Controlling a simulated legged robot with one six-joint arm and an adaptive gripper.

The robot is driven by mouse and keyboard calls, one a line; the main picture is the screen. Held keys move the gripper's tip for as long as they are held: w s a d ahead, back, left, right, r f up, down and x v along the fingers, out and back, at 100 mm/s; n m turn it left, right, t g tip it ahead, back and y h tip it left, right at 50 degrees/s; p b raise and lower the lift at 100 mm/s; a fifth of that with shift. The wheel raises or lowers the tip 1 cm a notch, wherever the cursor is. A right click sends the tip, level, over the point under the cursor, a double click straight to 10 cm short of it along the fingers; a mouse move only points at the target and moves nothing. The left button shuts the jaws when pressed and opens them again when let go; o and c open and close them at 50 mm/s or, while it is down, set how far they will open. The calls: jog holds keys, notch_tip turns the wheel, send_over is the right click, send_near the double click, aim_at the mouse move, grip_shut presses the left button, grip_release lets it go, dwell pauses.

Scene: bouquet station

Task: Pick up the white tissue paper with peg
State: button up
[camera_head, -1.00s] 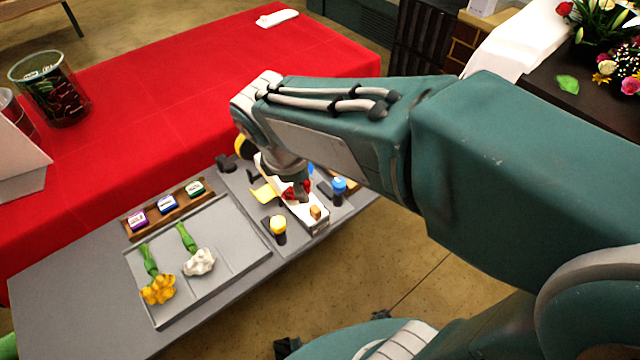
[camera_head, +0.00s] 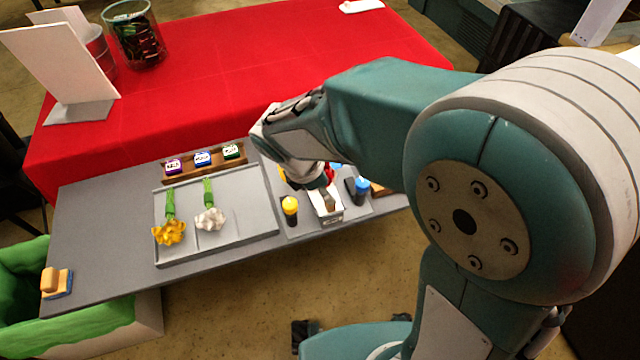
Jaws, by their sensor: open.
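A small white box-like item (camera_head: 330,216), possibly the white tissue paper, lies on the grey mat right of the tray. A peg cannot be made out clearly on it. My gripper (camera_head: 326,192) is over this item, pointing down and open. My arm and wrist cover most of the gripper and the item's far end. I cannot tell whether the fingers touch it.
A yellow-capped bottle (camera_head: 290,208) and a blue-capped bottle (camera_head: 361,189) stand close on either side. The grey tray (camera_head: 240,222) holds a yellow flower (camera_head: 169,233) and a white flower (camera_head: 210,220). A wooden rack (camera_head: 207,170) holds labelled blocks. The red table (camera_head: 240,90) is mostly clear.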

jog(key=x, duration=0.5)
jog(key=shift+a+f, duration=0.3)
jog(key=shift+a, duration=0.05)
jog(key=shift+c, duration=0.3)
grip_shut()
jog(key=shift+r, duration=0.1)
